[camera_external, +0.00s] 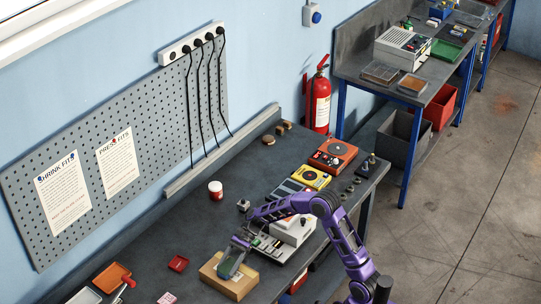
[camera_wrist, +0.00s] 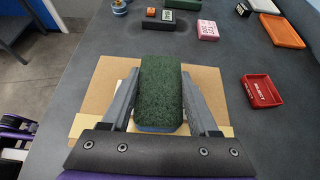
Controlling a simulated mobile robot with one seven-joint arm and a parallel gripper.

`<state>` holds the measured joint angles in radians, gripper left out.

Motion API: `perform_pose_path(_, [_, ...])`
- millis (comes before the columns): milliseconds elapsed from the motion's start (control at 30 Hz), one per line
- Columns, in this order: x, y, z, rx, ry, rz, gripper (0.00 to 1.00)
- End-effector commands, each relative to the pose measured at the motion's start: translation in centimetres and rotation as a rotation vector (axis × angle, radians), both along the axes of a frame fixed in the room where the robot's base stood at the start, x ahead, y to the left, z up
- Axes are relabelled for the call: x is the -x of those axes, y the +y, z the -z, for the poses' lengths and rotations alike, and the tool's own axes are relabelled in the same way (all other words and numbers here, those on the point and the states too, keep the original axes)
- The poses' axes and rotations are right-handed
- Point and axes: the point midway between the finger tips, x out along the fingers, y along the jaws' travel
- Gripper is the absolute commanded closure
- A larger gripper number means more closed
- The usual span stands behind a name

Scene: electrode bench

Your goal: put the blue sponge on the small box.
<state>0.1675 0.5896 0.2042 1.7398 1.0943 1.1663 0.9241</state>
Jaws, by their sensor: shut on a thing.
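The blue sponge (camera_wrist: 160,92) has a dark green scouring face on top, and a strip of its blue side shows at the near end. My gripper (camera_wrist: 160,80) is shut on it, with one finger along each long side. The small box (camera_wrist: 204,84) is brown cardboard with pale tape and lies directly beneath the sponge in the wrist view. In the external view the box (camera_external: 236,285) sits near the bench's front edge, with my gripper (camera_external: 231,266) just over it. I cannot tell whether the sponge touches the box top.
A small red tray (camera_wrist: 262,91) lies right of the box in the wrist view. An orange tray (camera_wrist: 285,30), a pink block (camera_wrist: 208,30) and a black block (camera_wrist: 158,20) lie farther off. A grey and white machine (camera_external: 290,232) stands close beside my arm.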

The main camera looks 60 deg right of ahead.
Motion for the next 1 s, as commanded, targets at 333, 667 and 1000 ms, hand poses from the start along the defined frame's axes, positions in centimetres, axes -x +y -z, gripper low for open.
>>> perform_pose_path(333, [0.0, 0.0, 0.2, 0.0, 0.001, 0.0, 0.09])
perform_pose_path(667, [-0.1, -0.9, -0.7, 0.0, -0.001, 0.003, 0.09])
perform_pose_path(1000, [-0.1, -7.1, -4.2, 0.0, -0.002, 0.005, 0.09])
